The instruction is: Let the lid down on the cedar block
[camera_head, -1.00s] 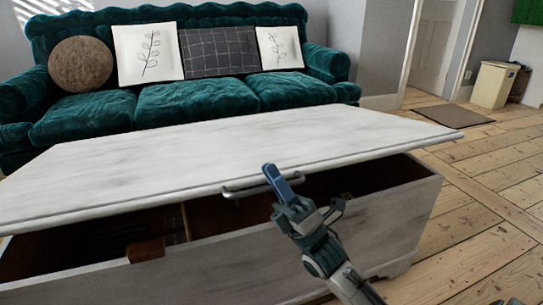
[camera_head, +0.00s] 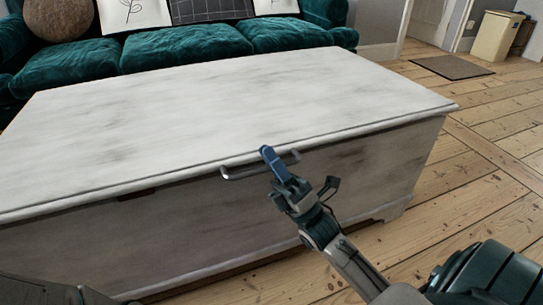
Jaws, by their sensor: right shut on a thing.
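The whitewashed chest's lid (camera_head: 240,105) lies low and nearly level over the chest (camera_head: 180,240). My right gripper (camera_head: 268,160) is shut on the metal handle (camera_head: 240,172) at the middle of the lid's front edge. The cedar block (camera_head: 136,194) shows only as a thin reddish-brown strip under the lid's front edge, left of the handle. The lid's underside is at or very near the block's top; I cannot tell whether they touch. The rest of the block and the chest's inside are hidden. My left gripper does not show.
A teal sofa (camera_head: 190,45) with cushions stands close behind the chest. Bare floorboards (camera_head: 470,185) are free to the right. A mat (camera_head: 451,67) and a cream bin (camera_head: 495,37) are at the back right.

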